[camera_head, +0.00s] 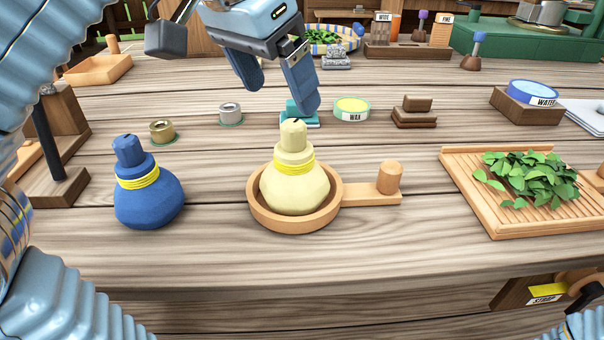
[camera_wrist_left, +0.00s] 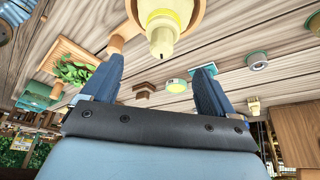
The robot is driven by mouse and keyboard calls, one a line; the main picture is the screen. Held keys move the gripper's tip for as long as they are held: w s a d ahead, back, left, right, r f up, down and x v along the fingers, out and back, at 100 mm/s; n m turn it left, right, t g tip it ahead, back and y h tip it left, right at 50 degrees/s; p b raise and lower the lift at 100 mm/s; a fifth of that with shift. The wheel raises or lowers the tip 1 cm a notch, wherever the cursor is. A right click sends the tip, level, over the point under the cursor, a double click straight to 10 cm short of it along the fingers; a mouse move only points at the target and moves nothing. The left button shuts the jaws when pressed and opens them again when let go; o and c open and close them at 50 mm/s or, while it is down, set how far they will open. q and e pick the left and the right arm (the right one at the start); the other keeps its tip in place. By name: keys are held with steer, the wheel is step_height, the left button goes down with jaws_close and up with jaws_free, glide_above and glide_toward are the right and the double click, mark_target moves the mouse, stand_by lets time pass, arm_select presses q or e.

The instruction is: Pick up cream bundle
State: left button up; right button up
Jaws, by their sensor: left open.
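The cream bundle (camera_head: 295,186), a round pouch with a narrow neck tied in yellow cord, stands upright in a round wooden pan (camera_head: 256,213) with a short handle. In the left wrist view the cream bundle (camera_wrist_left: 163,22) shows at the top, beyond the open fingers. My left gripper (camera_head: 278,92) hangs above and behind the bundle, open and empty, with its fingers pointing down. It also shows in the left wrist view (camera_wrist_left: 157,92). My right gripper is not in view.
A blue bundle (camera_head: 148,190) stands to the left of the pan. A wooden tray (camera_head: 480,205) with green leaves lies to the right. Behind are a wax tin (camera_head: 351,115), small metal tins (camera_head: 163,132) and wooden blocks (camera_head: 414,118). The table front is clear.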

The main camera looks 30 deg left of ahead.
mark_target(298, 139)
arm_select(q)
steer(key=b+x, duration=0.1)
steer(key=x, duration=0.4)
steer(key=b+x, duration=0.1)
steer(key=x, duration=0.4)
steer(key=shift+f, duration=0.4)
steer(key=shift+c, duration=0.5)
jaws_close()
